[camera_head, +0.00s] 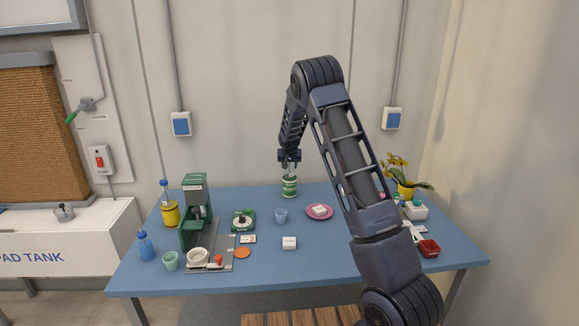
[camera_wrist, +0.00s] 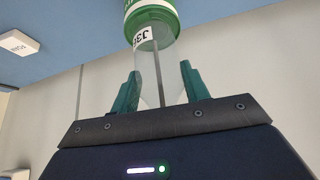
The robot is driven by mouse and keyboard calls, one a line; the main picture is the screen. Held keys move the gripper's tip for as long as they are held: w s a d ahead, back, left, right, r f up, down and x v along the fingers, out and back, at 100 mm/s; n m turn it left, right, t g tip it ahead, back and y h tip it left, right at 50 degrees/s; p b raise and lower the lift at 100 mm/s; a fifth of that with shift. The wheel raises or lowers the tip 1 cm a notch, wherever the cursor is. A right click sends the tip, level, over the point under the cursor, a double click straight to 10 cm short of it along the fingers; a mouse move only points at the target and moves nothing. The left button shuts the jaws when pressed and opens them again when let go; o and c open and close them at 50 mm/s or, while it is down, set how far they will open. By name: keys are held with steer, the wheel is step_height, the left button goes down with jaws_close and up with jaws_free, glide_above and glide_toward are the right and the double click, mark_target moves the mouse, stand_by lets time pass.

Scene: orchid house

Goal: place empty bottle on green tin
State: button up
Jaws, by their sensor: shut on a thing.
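The green tin (camera_head: 289,188), with a white band, stands near the back of the blue table. It also shows at the top of the wrist view (camera_wrist: 152,22). My gripper (camera_head: 289,160) is directly above the tin, pointing down. Its green fingers are shut on a clear, empty-looking bottle (camera_wrist: 148,75) with a white label. The bottle's far end lines up with the tin's near end in the wrist view. I cannot tell whether they touch. In the head view the bottle is small and mostly hidden by the fingers.
A yellow-flowered pot (camera_head: 405,191) and a red tray (camera_head: 429,249) are right.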

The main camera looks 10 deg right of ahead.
steer(key=shift+f, duration=0.15)
steer(key=o, duration=1)
steer(key=shift+c, duration=0.2)
